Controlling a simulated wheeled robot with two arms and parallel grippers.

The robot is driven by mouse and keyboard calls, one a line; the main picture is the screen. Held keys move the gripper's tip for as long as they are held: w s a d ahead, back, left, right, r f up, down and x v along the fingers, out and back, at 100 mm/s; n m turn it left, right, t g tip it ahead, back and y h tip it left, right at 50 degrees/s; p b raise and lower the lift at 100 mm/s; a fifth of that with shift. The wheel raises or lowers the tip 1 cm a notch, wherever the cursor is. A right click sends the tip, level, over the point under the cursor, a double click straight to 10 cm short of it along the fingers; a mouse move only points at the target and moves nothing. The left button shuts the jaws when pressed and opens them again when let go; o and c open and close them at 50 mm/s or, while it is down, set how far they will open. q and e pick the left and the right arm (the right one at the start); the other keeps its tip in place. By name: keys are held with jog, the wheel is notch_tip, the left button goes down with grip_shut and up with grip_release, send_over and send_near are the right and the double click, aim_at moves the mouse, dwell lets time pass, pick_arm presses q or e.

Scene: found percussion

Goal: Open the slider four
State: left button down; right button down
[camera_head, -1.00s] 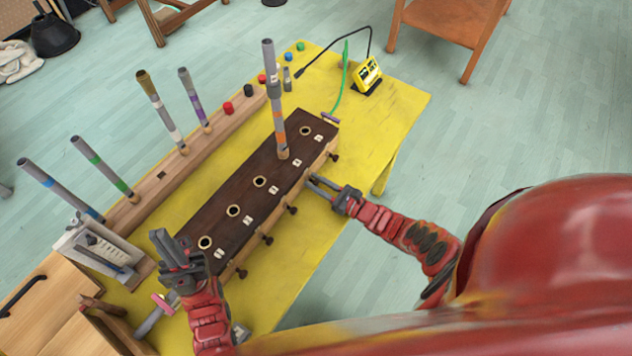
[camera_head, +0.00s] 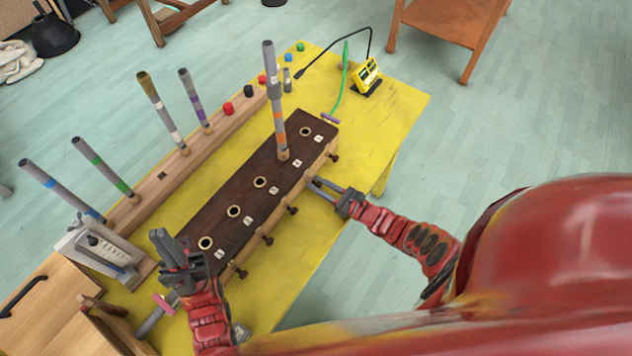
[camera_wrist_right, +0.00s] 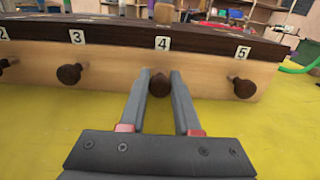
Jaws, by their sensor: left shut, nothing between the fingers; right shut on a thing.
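The dark-topped wooden box (camera_head: 237,190) stands on the yellow table with a row of holes and number labels along its top. Dark slider knobs line its near side. The label 4 (camera_wrist_right: 162,43) sits above the slider four knob (camera_wrist_right: 159,86). My right gripper (camera_wrist_right: 160,78) is shut on this knob, one finger on each side. In the head view my right gripper (camera_head: 315,186) is at the box's near side. How far slider four is out is not clear. A grey tube with an orange band (camera_head: 279,122) stands in the hole by label 4. My left gripper (camera_head: 168,246) is shut and empty, near the box's left end.
Slider knobs three (camera_wrist_right: 69,75) and five (camera_wrist_right: 244,86) flank my right gripper. Several banded tubes stand in a wooden rack (camera_head: 205,145) behind the box. A yellow device (camera_head: 368,75) stands at the far right. The yellow table (camera_head: 380,120) is clear right of the box.

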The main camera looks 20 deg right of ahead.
jog(key=shift+s+d+r, duration=0.15)
jog(key=shift+s+d, duration=0.3)
jog(key=shift+s, duration=0.1)
jog(key=shift+s+d, duration=0.15)
jog(key=shift+s, duration=0.1)
jog(key=c, duration=0.6)
grip_release()
jog(key=shift+c, duration=0.2)
jog(key=v, duration=0.5)
jog(key=shift+d+p, duration=0.15)
jog(key=shift+p, duration=0.2)
jog(key=b+v, duration=0.2)
jog(key=v, duration=1)
jog(key=shift+b, duration=0.3)
jog(key=shift+s+d, duration=0.1)
jog(key=shift+s, duration=0.1)
